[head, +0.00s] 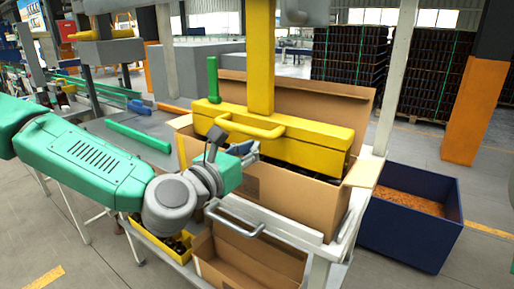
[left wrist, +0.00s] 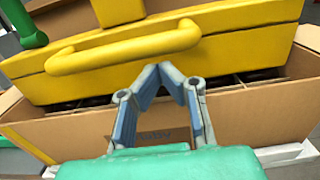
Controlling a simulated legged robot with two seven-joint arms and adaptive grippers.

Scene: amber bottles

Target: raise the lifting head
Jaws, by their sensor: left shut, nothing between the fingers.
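The lifting head is a yellow beam (head: 310,147) hanging from a yellow column (head: 261,60). It sits low inside an open cardboard box (head: 285,189). A yellow bar handle (head: 250,127) is on its front side, and the handle also shows in the left wrist view (left wrist: 125,50). My left gripper (head: 246,150) is in front of the beam, close to the handle. In the left wrist view my left gripper (left wrist: 160,72) shows its fingertips together and empty, just below and right of the handle, not around it. My right gripper is not in view.
A green post (head: 213,80) stands at the beam's left end. A metal rail (head: 236,219) and a lower open carton (head: 245,268) are below the box. A yellow bin (head: 153,240) is under my arm. A navy bin (head: 411,222) stands right. White frame posts flank the station.

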